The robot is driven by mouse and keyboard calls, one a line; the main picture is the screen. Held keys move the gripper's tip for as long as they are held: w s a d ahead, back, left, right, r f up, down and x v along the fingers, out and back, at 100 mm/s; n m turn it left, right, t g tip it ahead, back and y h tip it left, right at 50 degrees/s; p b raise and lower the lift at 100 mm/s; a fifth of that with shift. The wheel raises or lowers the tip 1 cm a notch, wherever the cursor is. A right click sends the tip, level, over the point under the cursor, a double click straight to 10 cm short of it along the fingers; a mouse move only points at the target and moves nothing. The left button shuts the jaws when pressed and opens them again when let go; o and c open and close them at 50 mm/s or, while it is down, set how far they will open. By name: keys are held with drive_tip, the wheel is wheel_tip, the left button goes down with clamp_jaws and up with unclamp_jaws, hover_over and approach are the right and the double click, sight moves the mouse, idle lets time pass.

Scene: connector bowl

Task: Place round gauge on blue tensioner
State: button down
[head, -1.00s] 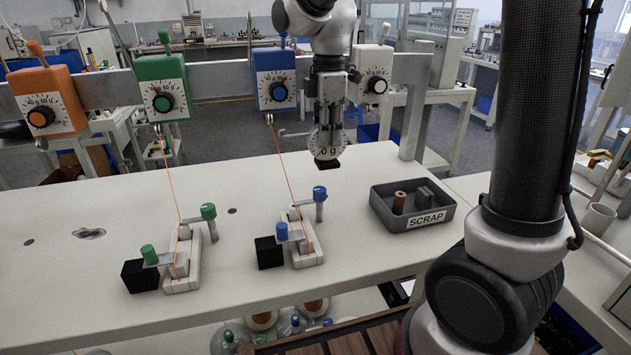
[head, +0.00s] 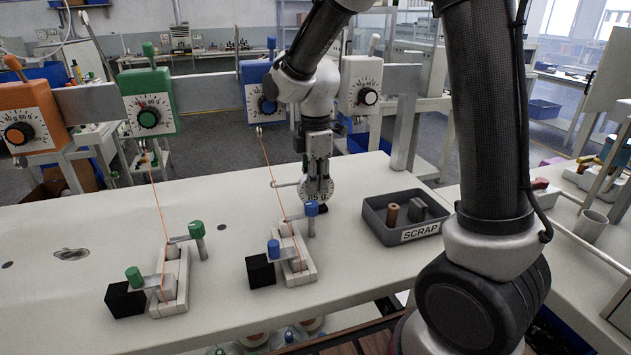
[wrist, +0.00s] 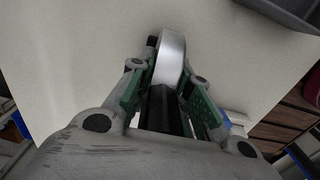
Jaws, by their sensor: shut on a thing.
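The round gauge (head: 317,189) is a pale disc with a dark scale and a "g" reading. My gripper (head: 317,168) is shut on it and holds it upright above the bench, just behind the blue-knobbed post (head: 311,209). In the wrist view the gauge (wrist: 170,58) shows edge-on between the green-padded fingers (wrist: 163,82). The blue tensioner (head: 254,80) is a blue box on the rail, partly hidden by my arm. Its orange thread (head: 270,175) runs down to a pale clamp block (head: 296,262), left of the gauge. Contact between gauge and post cannot be told.
A grey SCRAP tray (head: 375,224) with small parts stands to the right. A green tensioner (head: 148,100) and its clamp block (head: 172,285) are at left, with an orange tensioner (head: 24,112) beyond. A white tensioner (head: 361,84) is right of my arm.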

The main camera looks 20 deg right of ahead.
drive_tip(key=shift+f, duration=0.1)
drive_tip(key=c, duration=1.3)
unclamp_jaws()
wheel_tip(320, 180, up, 12)
drive_tip(key=shift+r, duration=0.15)
drive_tip(key=s+d+m+t, duration=0.1)
drive_tip(key=s+d+m, duration=0.4)
drive_tip(key=s+m, duration=0.1)
drive_tip(key=s+d+r+m+t, duration=0.1)
drive_tip(key=s+d+m+t, duration=0.1)
drive_tip(key=s+d+m, duration=0.3)
drive_tip(key=s+d+m+t, duration=0.1)
drive_tip(key=s+d+m, duration=0.4)
drive_tip(key=s, duration=0.6)
drive_tip(key=shift+r+m, duration=0.15)
drive_tip(key=shift+m, duration=0.85)
